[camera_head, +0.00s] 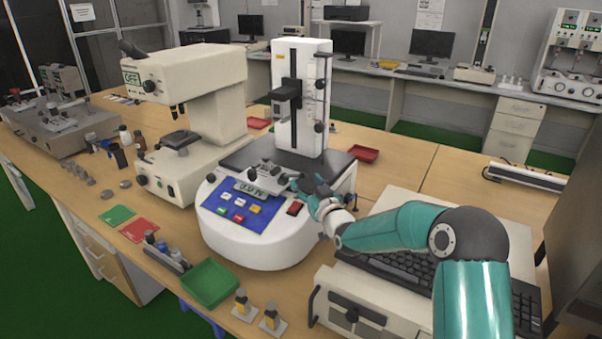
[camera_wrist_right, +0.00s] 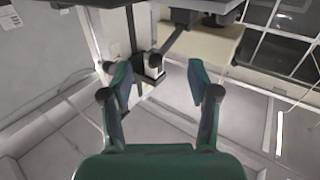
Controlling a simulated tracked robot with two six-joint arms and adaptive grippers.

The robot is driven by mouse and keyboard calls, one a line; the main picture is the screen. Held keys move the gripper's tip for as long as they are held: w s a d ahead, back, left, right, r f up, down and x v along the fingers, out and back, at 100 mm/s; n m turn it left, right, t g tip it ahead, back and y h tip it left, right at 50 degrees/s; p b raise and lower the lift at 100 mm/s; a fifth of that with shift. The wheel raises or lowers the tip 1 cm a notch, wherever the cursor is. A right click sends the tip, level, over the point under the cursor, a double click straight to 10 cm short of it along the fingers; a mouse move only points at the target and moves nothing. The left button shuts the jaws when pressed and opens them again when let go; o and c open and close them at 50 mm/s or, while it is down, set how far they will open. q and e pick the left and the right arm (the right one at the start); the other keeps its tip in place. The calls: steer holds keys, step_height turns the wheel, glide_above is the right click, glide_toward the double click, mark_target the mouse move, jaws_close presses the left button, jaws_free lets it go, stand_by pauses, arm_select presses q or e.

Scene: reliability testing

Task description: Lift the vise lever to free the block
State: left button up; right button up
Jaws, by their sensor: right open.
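The vise (camera_head: 268,176) is a small grey metal fixture on the base of the white testing machine (camera_head: 250,232), behind its blue panel. My right gripper (camera_head: 309,188), on a teal arm, is at the vise's right side. In the right wrist view my right gripper (camera_wrist_right: 158,74) is open, its two fingers spread. A dark slanted bar (camera_wrist_right: 173,42), likely the vise lever, reaches down toward the gap between the fingers; I cannot tell whether it touches them. The block is too small or hidden to make out. My left gripper is not in view.
The machine's white column (camera_head: 312,95) stands behind the vise. A beige microscope (camera_head: 205,85) is left of it. A keyboard (camera_head: 400,275) lies at right below my arm.

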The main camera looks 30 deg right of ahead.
mark_target(302, 178)
steer(key=shift+w+d+p, duration=0.15)
steer(key=shift+w+p, duration=0.4)
steer(key=shift+w, duration=1.7)
